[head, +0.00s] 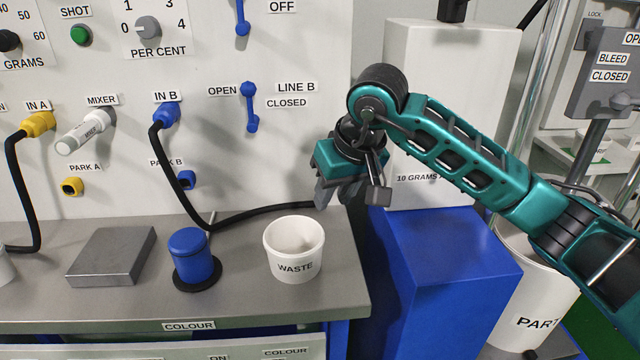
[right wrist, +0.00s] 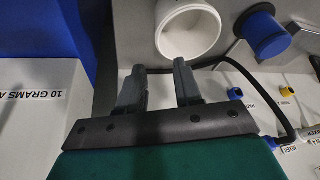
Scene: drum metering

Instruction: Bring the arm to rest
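My right gripper (head: 328,194) hangs above the back right of the grey bench, behind and above the white WASTE cup (head: 282,264). In the right wrist view its two fingers (right wrist: 158,68) stand apart with nothing between them. The cup's wide mouth (right wrist: 188,32) shows beyond the fingertips, clear of them. My teal right arm reaches in from the right, across the front of the white cabinet. My left gripper is in neither view.
A blue lidded pot (head: 190,258) and a grey metal block (head: 112,257) stand on the bench (head: 240,302). A black hose (head: 255,213) from IN B runs close to the gripper. A white cabinet (head: 455,60) on a blue base (head: 450,270) stands right of the bench.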

